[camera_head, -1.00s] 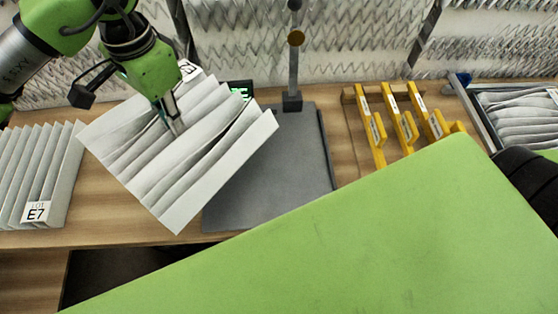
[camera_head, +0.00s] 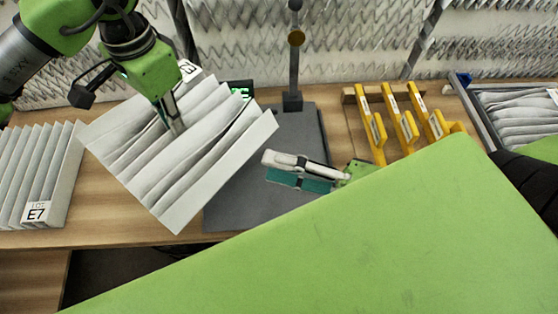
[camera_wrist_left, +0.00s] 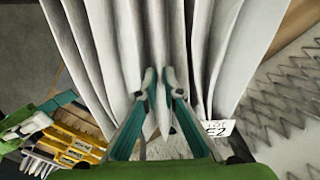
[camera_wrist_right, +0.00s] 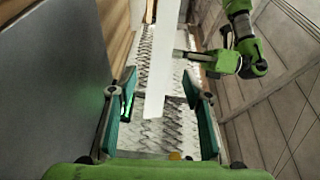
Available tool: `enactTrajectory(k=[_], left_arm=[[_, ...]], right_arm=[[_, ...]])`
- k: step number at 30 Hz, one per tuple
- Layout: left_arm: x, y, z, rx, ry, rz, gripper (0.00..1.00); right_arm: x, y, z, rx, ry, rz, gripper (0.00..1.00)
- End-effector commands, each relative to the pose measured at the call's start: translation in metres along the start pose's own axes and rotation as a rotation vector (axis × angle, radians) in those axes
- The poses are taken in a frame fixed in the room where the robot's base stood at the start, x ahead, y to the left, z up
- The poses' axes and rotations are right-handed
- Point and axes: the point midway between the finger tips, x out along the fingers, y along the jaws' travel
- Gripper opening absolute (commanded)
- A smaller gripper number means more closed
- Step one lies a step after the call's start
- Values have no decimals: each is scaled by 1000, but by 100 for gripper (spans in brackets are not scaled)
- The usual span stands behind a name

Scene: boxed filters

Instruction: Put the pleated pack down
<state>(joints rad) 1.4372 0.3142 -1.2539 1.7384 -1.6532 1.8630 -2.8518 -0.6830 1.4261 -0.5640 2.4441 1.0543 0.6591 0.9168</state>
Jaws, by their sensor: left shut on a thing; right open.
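The white pleated pack (camera_head: 205,165) hangs tilted in the air above the table, partly over the dark grey plate (camera_head: 240,212). My left gripper (camera_head: 176,124) is shut on one of its pleats; the left wrist view shows both fingers (camera_wrist_left: 158,95) pinching the pack's folds (camera_wrist_left: 205,50). A label (camera_wrist_left: 219,128) on the pack is partly legible. My right gripper (camera_head: 297,170) is open and empty, above the plate to the right of the pack and apart from it. The right wrist view shows its spread fingers (camera_wrist_right: 162,115), with a white pack edge (camera_wrist_right: 160,75) beyond them.
Another pleated pack labelled E7 (camera_head: 38,175) stands at the left on the wooden table (camera_head: 110,220). Several yellow holders (camera_head: 403,125) stand right of the plate's post (camera_head: 294,60). A crate (camera_head: 470,105) with grey packs is at the far right.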

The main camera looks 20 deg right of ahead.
Motion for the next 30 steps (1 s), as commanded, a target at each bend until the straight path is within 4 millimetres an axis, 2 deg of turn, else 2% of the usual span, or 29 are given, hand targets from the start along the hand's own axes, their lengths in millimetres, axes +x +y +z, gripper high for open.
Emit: enactTrajectory(k=[4, 11, 30], left_arm=[[0, 0, 0, 0, 0, 0, 0], [0, 0, 0, 0, 0, 0, 0], [0, 0, 0, 0, 0, 0, 0]], right_arm=[[5, -7, -3, 85, 7, -3, 45], [11, -8, -4, 92, 12, -5, 45], [78, -9, -4, 91, 12, -9, 45]])
